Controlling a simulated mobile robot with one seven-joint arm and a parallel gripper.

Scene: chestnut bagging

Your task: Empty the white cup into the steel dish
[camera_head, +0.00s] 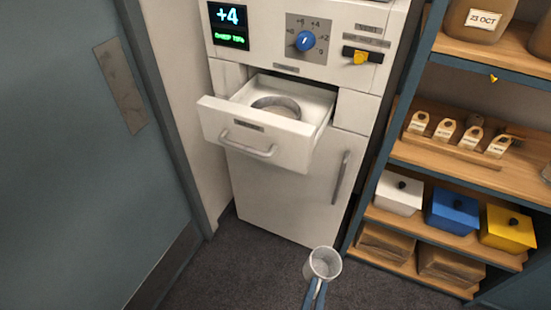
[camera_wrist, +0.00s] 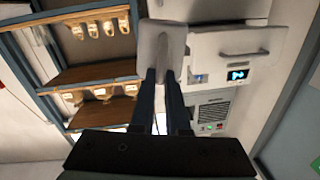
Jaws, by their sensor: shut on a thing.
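The white cup (camera_head: 323,264) is near the bottom middle of the head view, above the dark floor, with its opening facing up. My gripper (camera_head: 317,289) is shut on the cup from below it in the picture. In the wrist view the cup (camera_wrist: 160,42) shows as a pale shape at the ends of the fingers (camera_wrist: 165,78). What is in the cup is too small to tell. The steel dish (camera_head: 278,102) is a round ring sitting in the open drawer (camera_head: 245,135) of the white cabinet. The cup is well apart from the dish, lower and nearer.
The cabinet (camera_head: 290,200) has a display, a blue knob (camera_head: 306,41) and a yellow switch above the drawer. A wooden shelf (camera_head: 440,158) at right holds jars, tags and white, blue and yellow boxes. A grey-blue door (camera_head: 70,180) stands at left. Open floor lies between.

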